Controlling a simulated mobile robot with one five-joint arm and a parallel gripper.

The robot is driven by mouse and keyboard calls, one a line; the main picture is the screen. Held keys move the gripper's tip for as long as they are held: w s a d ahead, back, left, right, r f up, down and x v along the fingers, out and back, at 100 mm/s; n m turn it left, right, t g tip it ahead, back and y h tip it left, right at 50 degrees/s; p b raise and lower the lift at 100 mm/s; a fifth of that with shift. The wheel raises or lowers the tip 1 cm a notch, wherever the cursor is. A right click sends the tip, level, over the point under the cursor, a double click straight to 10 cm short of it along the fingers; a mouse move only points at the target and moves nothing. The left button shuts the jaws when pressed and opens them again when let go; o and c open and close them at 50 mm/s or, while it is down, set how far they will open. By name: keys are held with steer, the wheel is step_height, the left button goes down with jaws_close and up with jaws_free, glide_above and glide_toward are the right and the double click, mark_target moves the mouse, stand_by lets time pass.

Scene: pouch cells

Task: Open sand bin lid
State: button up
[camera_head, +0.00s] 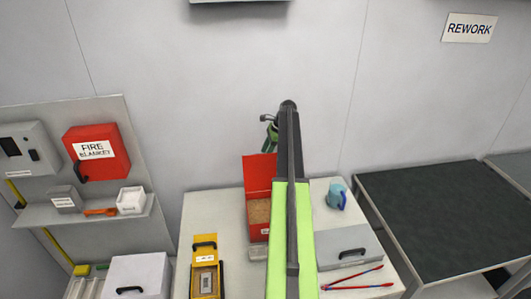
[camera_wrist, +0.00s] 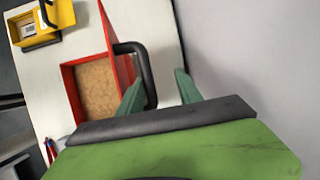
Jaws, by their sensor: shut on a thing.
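The red sand bin (camera_head: 247,234) stands on the white bench, and its lid (camera_head: 257,172) is raised roughly upright at the back. Tan sand (camera_head: 259,210) shows inside. In the wrist view the bin (camera_wrist: 68,88) is open, the lid (camera_wrist: 113,52) is seen nearly edge-on, and the black lid handle (camera_wrist: 146,70) reaches in between the green fingers. My gripper (camera_wrist: 160,92) is shut on this handle. In the head view my gripper (camera_head: 270,136) is behind the top of the lid, partly hidden by my arm.
A yellow case (camera_head: 206,277) is left of the bin. A grey box with a handle (camera_head: 345,250), a blue cup (camera_head: 337,196) and red-blue tongs (camera_head: 352,279) lie to the right. The wall is close behind. The dark table (camera_head: 440,215) is clear.

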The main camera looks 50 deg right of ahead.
steer(key=p+v, duration=1.6)
steer(key=v, duration=0.1)
steer(key=shift+r, duration=0.2)
steer(key=shift+s, duration=0.15)
